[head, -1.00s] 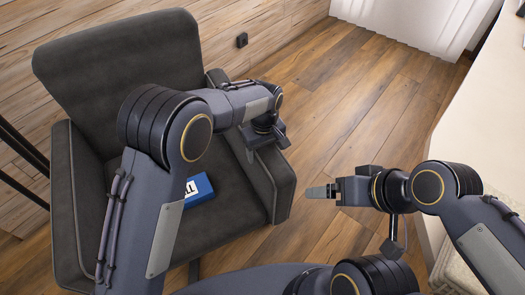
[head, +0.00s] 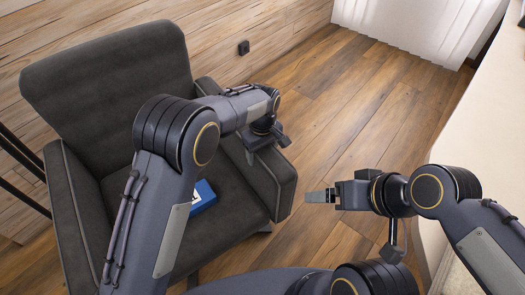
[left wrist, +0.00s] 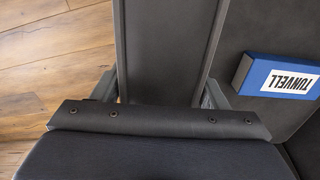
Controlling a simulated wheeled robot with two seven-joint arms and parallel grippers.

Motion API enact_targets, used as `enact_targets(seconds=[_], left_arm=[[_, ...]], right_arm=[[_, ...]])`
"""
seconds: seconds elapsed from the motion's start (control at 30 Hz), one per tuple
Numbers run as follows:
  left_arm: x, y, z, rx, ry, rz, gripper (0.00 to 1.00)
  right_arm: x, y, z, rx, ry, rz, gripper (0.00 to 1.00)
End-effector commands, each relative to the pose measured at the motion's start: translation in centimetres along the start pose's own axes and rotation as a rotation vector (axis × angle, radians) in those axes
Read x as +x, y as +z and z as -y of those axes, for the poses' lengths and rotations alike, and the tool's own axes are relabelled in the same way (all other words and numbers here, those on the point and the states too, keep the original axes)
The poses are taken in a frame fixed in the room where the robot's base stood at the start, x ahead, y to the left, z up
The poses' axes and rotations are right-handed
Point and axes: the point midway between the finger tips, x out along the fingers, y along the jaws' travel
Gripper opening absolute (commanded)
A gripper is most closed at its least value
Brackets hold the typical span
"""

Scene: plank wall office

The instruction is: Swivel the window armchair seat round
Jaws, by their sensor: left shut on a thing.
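The dark grey armchair (head: 120,85) stands at the left in the head view, its backrest toward the plank wall. My left gripper (head: 262,145) is at the chair's right armrest (head: 272,178). In the left wrist view my left gripper (left wrist: 160,92) has one finger on each side of the armrest (left wrist: 165,45), shut on it. A blue box with a white label (head: 202,196) lies on the seat (head: 229,208), partly hidden by my left arm; it also shows in the left wrist view (left wrist: 280,80). My right gripper (head: 320,197) is in the air right of the chair, away from it; its finger gap is unclear.
The plank wall (head: 270,22) with a small black socket (head: 244,47) is behind the chair. A pale desk or counter (head: 475,140) runs along the right edge. A white curtain (head: 410,22) hangs at the back. The wooden floor (head: 345,95) between is clear.

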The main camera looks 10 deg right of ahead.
Motion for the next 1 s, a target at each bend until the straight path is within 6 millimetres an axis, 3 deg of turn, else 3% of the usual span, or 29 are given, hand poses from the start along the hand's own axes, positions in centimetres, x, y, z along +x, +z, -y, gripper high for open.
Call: enact_targets(seconds=[0.03,0.07,0.2,0.57,1.0], left_arm=[[-0.1,-0.1,-0.1,0.000,0.003,-0.001,0.26],[-0.1,-0.1,-0.1,0.001,0.003,-0.001,0.71],[-0.1,0.0,0.0,0.001,0.002,-0.001,0.89],[-0.8,0.0,0.0,0.001,0.002,-0.002,0.89],[-7.3,-0.1,-0.1,0.000,0.003,-0.002,0.89]], right_arm=[[0.0,0.0,0.0,0.000,0.000,0.000,0.89],[0.0,0.0,0.0,0.000,0.000,0.000,0.89],[0.0,0.0,0.0,0.000,0.000,0.000,0.89],[-0.2,-0.1,0.1,0.000,0.000,0.000,0.89],[-1.2,-0.6,0.6,0.000,0.000,0.000,0.89]])
